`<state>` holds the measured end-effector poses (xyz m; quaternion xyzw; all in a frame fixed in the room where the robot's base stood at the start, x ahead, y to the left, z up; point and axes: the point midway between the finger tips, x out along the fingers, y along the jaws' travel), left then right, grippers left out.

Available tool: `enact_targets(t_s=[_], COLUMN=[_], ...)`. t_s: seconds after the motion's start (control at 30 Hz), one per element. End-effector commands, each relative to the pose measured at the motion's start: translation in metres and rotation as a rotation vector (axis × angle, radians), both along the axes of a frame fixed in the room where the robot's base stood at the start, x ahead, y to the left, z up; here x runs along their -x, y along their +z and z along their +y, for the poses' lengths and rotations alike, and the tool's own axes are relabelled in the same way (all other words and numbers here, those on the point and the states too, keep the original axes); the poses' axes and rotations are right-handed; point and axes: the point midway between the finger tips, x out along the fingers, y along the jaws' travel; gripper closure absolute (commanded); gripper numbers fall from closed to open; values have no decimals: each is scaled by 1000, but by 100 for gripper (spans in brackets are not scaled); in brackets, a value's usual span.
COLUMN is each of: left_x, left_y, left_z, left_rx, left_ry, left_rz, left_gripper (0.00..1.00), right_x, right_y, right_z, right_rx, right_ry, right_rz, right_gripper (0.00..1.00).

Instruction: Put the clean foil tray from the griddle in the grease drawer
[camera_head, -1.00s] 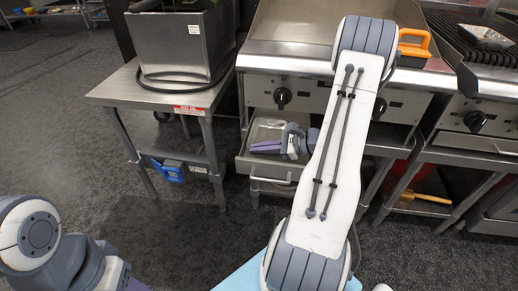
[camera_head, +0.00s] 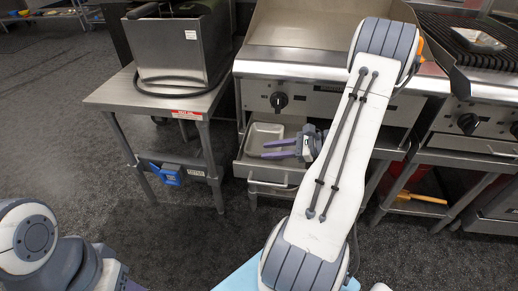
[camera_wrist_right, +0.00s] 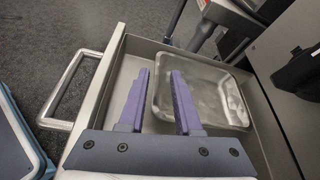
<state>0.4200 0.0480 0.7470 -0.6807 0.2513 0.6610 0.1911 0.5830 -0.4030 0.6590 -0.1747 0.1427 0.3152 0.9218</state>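The foil tray (camera_head: 263,134) lies in the pulled-out grease drawer (camera_head: 272,172) under the griddle (camera_head: 300,25). In the right wrist view the shiny tray (camera_wrist_right: 222,98) rests in the drawer (camera_wrist_right: 115,65) towards its right side. My right gripper (camera_head: 276,149) is inside the drawer, its purple fingers spread apart. My left gripper is mostly cut off at the bottom left.
A steel side table (camera_head: 150,98) with a fryer-like box (camera_head: 175,45) stands left of the griddle. A grill (camera_head: 470,50) with another foil item (camera_head: 477,40) is at the right. An orange object (camera_head: 421,49) is partly behind my arm. The floor at left is clear.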

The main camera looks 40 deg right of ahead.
Motion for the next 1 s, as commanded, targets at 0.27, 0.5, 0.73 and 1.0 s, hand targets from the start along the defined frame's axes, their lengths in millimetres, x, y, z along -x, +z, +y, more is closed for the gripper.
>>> enact_targets(t_s=[0.27,0.5,0.73,1.0], left_x=[0,0,0,0], left_y=[15,17,17,17], left_z=[0,0,0,0], left_rx=[0,0,0,0], left_ry=[0,0,0,0], left_rz=[0,0,0,0], left_gripper=[51,51,51,51], right_x=[41,52,46,11], right_y=[22,26,28,51], right_z=[-29,-37,-26,95], right_rx=[1,0,15,223], right_ry=[-4,0,45,563], right_rz=[-1,0,6,57], right_gripper=[67,67,67,67])
